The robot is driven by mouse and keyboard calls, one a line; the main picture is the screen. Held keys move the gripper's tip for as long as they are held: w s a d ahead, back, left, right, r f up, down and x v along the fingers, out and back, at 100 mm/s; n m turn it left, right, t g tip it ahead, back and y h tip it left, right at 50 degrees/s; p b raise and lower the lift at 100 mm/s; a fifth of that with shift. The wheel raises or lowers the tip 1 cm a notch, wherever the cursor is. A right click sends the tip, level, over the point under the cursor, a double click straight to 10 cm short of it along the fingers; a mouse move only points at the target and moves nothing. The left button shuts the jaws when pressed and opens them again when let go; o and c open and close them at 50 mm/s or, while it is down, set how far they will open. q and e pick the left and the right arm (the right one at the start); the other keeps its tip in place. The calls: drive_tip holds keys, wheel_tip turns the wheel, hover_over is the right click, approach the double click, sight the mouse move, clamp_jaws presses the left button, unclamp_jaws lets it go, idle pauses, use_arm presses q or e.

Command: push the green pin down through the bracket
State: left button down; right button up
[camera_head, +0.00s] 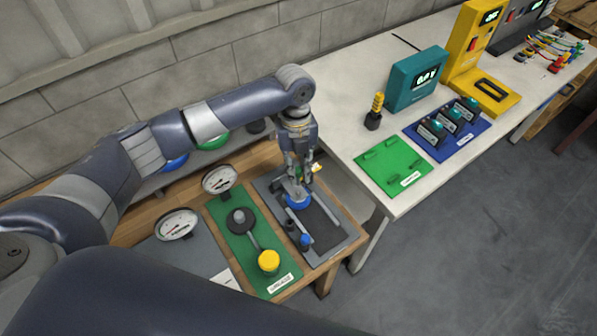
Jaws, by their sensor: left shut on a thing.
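My left gripper (299,184) points down over the grey tray (335,243) on the wooden bench. Its fingers are closed at a blue round part (298,202) at the tray's upper end and appear shut on it. The fingers hide part of it. I cannot make out a separate green pin or a bracket at the fingertips. Small green bars lie on a green mat (411,179) on the white table, apart from the gripper; I cannot tell whether one is the pin. My right gripper is out of view.
Beside the tray, a green board (247,279) holds a lever with a yellow knob (268,261). A small blue-topped part (304,241) is in the tray. A teal box (417,80) and a blue mat (462,148) are on the white table.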

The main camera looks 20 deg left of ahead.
sight(298, 182)
use_arm(q)
drive_tip(key=shift+w+f, duration=0.1)
drive_tip(key=shift+w, duration=0.1)
wheel_tip(298, 182, down, 4)
drive_tip(key=b, duration=0.4)
drive_tip(key=shift+r, duration=0.2)
drive_tip(key=shift+p, duration=0.3)
drive_tip(key=shift+f+b, duration=0.3)
drive_tip(key=shift+f, duration=0.55)
idle(0.5)
drive_tip(key=shift+f, duration=0.25)
drive_tip(key=shift+f+b, duration=0.8)
drive_tip(key=shift+f, duration=0.55)
drive_tip(key=c, duration=1.4)
unclamp_jaws()
drive_tip(key=shift+s+a, duration=0.1)
